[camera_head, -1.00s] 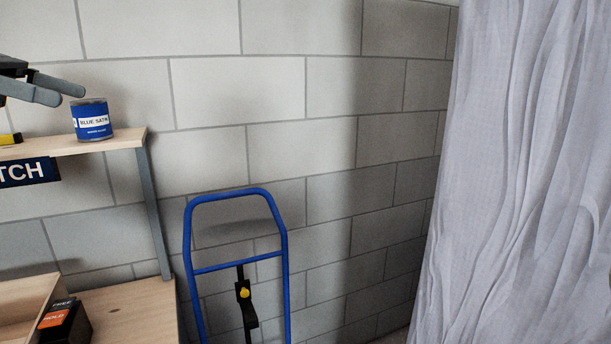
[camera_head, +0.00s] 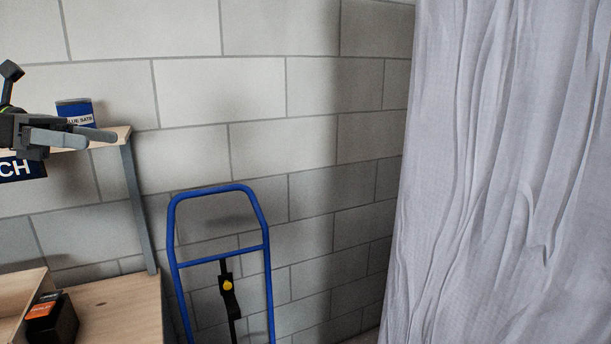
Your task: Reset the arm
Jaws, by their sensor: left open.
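My left gripper (camera_head: 88,138) reaches in from the left edge, in front of the upper shelf. Its grey fingers point right and are open, with nothing seen between them. A blue paint can (camera_head: 76,109) with a white label stands upright on the shelf (camera_head: 122,135), behind the gripper. The fingers hide the can's lower part. I cannot tell whether they touch it. My right gripper is out of view.
A blue tubular hand-truck frame (camera_head: 174,250) with a black strap leans by the block wall. A pale curtain (camera_head: 490,180) hangs at the right. Below the shelf is a wooden bench (camera_head: 125,305) with a black box (camera_head: 55,320) on it. A dark sign (camera_head: 22,169) hangs under the shelf.

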